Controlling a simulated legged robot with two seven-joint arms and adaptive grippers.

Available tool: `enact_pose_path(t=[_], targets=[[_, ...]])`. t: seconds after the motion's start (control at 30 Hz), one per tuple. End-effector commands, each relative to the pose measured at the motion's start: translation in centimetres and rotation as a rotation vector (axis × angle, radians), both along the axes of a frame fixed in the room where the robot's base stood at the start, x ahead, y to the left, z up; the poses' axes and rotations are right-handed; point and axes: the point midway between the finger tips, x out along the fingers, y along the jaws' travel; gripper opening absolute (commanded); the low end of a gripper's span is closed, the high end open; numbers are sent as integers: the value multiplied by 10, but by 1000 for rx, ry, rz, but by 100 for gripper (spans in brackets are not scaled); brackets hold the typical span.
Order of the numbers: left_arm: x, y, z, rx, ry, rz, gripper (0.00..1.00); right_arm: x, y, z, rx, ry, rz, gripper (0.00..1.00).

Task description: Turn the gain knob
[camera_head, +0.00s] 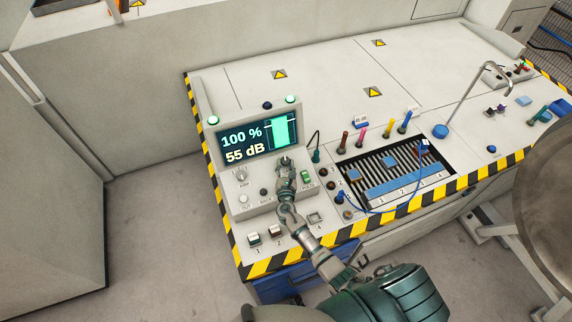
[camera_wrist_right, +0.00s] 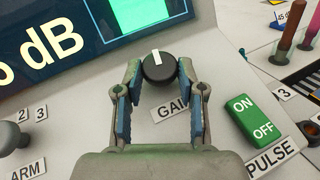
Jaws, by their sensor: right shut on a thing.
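The gain knob (camera_wrist_right: 158,67) is a round black knob with a white pointer mark, on the sloped panel above the label "GAIN" (camera_wrist_right: 172,109). In the right wrist view my right gripper (camera_wrist_right: 159,72) has its two fingertips closed around the knob's sides. In the head view the right gripper (camera_head: 285,163) reaches the panel just below the display, and it hides the knob. The display (camera_head: 245,138) reads "100 %" and "55 dB" beside a bright green bar. My left gripper is not in view.
A green ON/OFF pulse switch (camera_wrist_right: 252,118) sits right of the gripper. The arm knob (camera_head: 240,174) is at the panel's left. Colored probes (camera_head: 361,132) and a slotted tray (camera_head: 411,188) with a blue cable stand to the right. A striped edge (camera_head: 290,262) borders the bench.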

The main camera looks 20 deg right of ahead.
Motion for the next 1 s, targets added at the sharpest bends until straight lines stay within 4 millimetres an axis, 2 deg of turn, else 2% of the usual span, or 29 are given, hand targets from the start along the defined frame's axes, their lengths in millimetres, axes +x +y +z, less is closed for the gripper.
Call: enact_pose_path(t=[0.4,0.93,0.97,1.0], targets=[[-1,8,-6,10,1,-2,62,1,5,-2,83,-1,-171,4],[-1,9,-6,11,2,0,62,1,5,-2,92,-2,-193,4],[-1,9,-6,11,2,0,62,1,5,-2,92,-2,-193,44],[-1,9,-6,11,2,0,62,1,5,-2,92,-2,-193,54]])
